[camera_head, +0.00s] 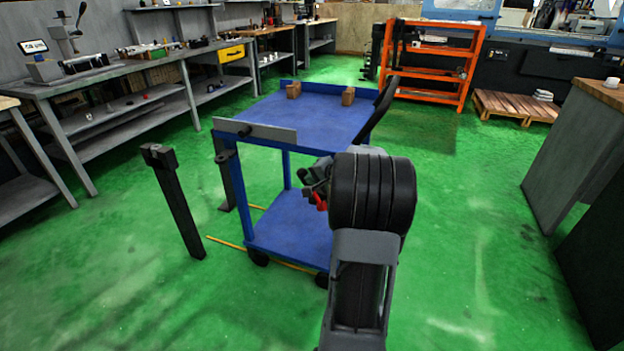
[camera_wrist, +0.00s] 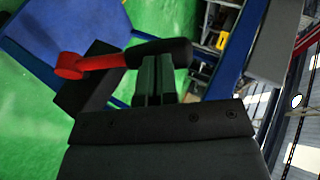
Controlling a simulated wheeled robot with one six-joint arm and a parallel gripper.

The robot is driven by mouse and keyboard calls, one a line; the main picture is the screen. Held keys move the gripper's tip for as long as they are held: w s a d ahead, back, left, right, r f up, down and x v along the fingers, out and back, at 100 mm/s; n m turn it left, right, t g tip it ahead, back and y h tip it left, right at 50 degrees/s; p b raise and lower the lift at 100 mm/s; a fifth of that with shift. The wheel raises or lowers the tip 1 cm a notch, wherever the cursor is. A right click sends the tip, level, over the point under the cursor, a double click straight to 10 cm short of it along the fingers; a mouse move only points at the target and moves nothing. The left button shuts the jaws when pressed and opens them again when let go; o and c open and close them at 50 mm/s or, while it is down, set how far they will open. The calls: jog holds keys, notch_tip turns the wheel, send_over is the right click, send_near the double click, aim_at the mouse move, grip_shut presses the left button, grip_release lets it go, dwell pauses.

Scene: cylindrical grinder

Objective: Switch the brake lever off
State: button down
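The brake lever has a red arm (camera_wrist: 95,64) and a black handle (camera_wrist: 172,50). In the wrist view it lies nearly level across the picture, in front of a dark block (camera_wrist: 85,92). My gripper (camera_wrist: 155,68) has its two fingers close together, and the black handle crosses at their tips. The handle does not appear to be between the fingers, and I cannot tell whether they touch it. In the head view my gripper (camera_head: 313,178) is beside the blue cart, with a small red part (camera_head: 321,204) just below it; my arm hides much of this area.
A blue cart (camera_head: 315,115) with two brown blocks (camera_head: 294,90) on top stands ahead. A black post (camera_head: 178,205) stands left of it. Grey workbenches (camera_head: 110,70) line the left, an orange rack (camera_head: 432,60) stands behind, and a cabinet (camera_head: 580,140) is at right.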

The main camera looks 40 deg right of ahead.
jog(key=p+v, duration=0.2)
jog(key=v, duration=1.2)
jog(key=shift+f, duration=0.2)
jog(key=shift+d, duration=0.15)
jog(key=a+r+n+g+y+p, duration=0.1)
jog(key=a+r+n+g+p, duration=0.1)
jog(key=a+r+p, duration=0.4)
jog(key=a+r+n+g+y+p, duration=0.1)
jog(key=a+r+n+g+p, duration=0.2)
jog(key=a, duration=0.5)
jog(key=a+r+n+g+p, duration=0.1)
jog(key=a+r+n+p, duration=0.1)
jog(key=a+r+p, duration=0.35)
jog(key=s+a+r+n+g+h+p, duration=0.1)
jog(key=s+a+r+n+p, duration=0.2)
jog(key=a+p, duration=0.3)
jog(key=s+a+r+n+g+h+p, duration=0.1)
jog(key=s+a+r+n+h+p, duration=0.1)
jog(key=s+a+r+n+p, duration=0.2)
jog(key=a+r+p, duration=0.1)
jog(key=a+p, duration=0.1)
jog(key=p, duration=0.1)
jog(key=shift+s+a, duration=0.3)
